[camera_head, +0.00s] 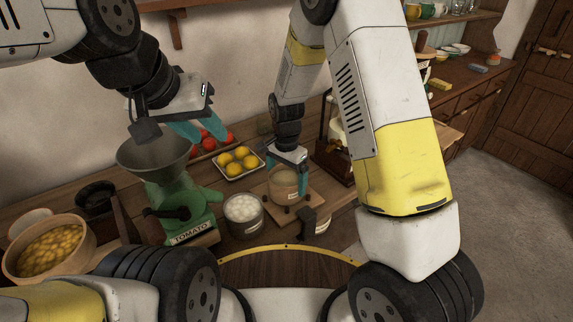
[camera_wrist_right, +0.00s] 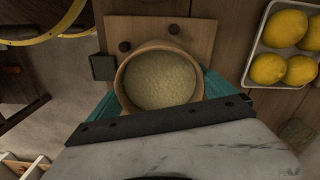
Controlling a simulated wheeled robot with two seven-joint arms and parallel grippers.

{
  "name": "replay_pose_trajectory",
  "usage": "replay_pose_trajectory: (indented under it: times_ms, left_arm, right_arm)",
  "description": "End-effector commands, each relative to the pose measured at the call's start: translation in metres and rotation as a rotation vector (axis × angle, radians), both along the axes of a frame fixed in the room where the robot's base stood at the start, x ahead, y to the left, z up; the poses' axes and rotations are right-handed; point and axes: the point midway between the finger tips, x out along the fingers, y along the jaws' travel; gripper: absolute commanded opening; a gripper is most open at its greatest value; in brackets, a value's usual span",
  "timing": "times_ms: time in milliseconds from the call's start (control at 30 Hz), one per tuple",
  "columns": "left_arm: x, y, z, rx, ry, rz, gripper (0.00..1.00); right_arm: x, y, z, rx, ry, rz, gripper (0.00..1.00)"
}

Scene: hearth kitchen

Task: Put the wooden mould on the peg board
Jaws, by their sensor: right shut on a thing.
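The wooden mould (camera_head: 284,186) is a round, light-wood tub with pale, grainy contents, seen from above in the right wrist view (camera_wrist_right: 122,76). My right gripper (camera_head: 287,177) is shut on it, with one teal finger on each side. The peg board (camera_head: 314,204) is a flat wooden board with dark round pegs; it also shows in the right wrist view (camera_wrist_right: 196,36). The mould covers part of the board, and I cannot tell whether it touches it. My left gripper (camera_head: 202,131) is open and empty, above and left of the mould beside a metal funnel.
A green tomato mill (camera_head: 180,196) with a grey funnel (camera_head: 152,153) stands left. A tin of white pieces (camera_head: 243,214) stands close left of the board. A tray of lemons (camera_head: 238,162) and red tomatoes (camera_head: 209,143) lie behind. A wooden press (camera_head: 333,160) stands right.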

Motion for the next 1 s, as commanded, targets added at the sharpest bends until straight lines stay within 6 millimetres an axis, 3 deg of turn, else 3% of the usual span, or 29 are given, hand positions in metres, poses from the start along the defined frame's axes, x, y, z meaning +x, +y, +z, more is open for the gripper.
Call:
replay_pose_trajectory:
  times_ms: [433,467,767,1000]
  left_arm:
    - [0.0,0.0,0.0,0.0,0.0,0.0,0.36]
    - [0.0,0.0,0.0,0.0,0.0,0.0,0.36]
    - [0.0,0.0,0.0,0.0,0.0,0.0,0.36]
    - [0.0,0.0,0.0,0.0,0.0,0.0,0.36]
  right_arm:
    - [0.0,0.0,-0.01,0.001,-0.002,0.0,0.24]
    - [0.0,0.0,-0.01,0.001,-0.001,0.0,1.0]
    - [0.0,0.0,-0.007,0.001,-0.002,0.0,1.0]
    - [0.001,0.001,0.029,0.003,-0.005,0.001,1.0]
